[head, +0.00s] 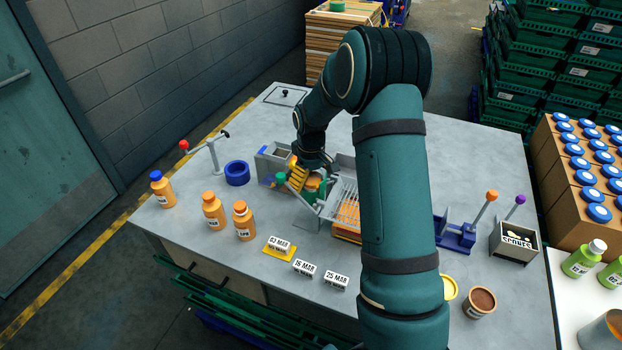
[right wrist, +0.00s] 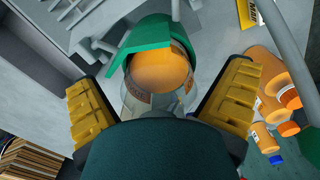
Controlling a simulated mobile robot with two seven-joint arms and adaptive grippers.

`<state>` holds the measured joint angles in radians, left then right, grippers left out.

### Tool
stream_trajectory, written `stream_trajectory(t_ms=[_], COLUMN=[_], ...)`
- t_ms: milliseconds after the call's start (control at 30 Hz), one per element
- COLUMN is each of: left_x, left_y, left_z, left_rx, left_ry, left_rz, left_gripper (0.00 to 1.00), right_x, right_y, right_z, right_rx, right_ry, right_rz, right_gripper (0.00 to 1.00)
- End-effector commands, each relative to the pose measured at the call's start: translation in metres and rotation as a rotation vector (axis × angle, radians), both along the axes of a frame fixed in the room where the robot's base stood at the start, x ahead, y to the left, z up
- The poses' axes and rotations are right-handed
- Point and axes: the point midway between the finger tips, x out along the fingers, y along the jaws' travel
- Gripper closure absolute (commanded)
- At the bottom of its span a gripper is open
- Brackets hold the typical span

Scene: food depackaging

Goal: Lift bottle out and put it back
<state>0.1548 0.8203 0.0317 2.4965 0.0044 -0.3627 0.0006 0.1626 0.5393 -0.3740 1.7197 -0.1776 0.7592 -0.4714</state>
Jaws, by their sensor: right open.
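A bottle (right wrist: 160,72) with a round orange top and a clear, labelled body sits inside a green bracket (right wrist: 130,42) in the right wrist view. In the head view the orange and green parts (head: 313,184) show just under my right gripper. My right gripper (right wrist: 160,92) is open, with one yellow ribbed finger on each side of the bottle and a visible gap to each. In the head view the right gripper (head: 306,178) is at the grey machine (head: 340,200) in the middle of the table, and my arm hides part of it. My left gripper is not in view.
Orange bottles (head: 213,211) stand at the table's left front, near a blue ring (head: 237,173). Date blocks (head: 304,269) lie along the front edge. A blue stand (head: 455,236) and a grey box (head: 514,242) are at the right. The table's back left is mostly clear.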

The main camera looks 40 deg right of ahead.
Motion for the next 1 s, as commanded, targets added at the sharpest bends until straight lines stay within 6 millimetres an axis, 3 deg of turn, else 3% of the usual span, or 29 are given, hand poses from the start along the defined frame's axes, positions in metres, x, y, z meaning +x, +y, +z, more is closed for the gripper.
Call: stream_trajectory(t_ms=[167, 600, 800, 1000], left_x=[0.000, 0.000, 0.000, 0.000], left_y=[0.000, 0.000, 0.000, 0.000], left_z=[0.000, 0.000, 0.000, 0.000], left_rx=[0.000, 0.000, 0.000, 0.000], left_ry=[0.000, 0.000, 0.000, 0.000], left_rz=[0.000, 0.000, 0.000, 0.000], left_gripper=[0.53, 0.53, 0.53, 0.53], right_x=[0.001, 0.000, 0.000, 0.000], right_y=[0.000, 0.000, 0.000, 0.000], right_z=[0.016, 0.099, 0.117, 0.120], right_rx=[-0.001, -0.002, -0.001, 0.000], right_ry=[-0.005, -0.004, -0.002, 0.000], right_rz=[0.000, 0.000, 0.000, 0.000], right_gripper=[0.01, 0.01, 0.01, 0.01])
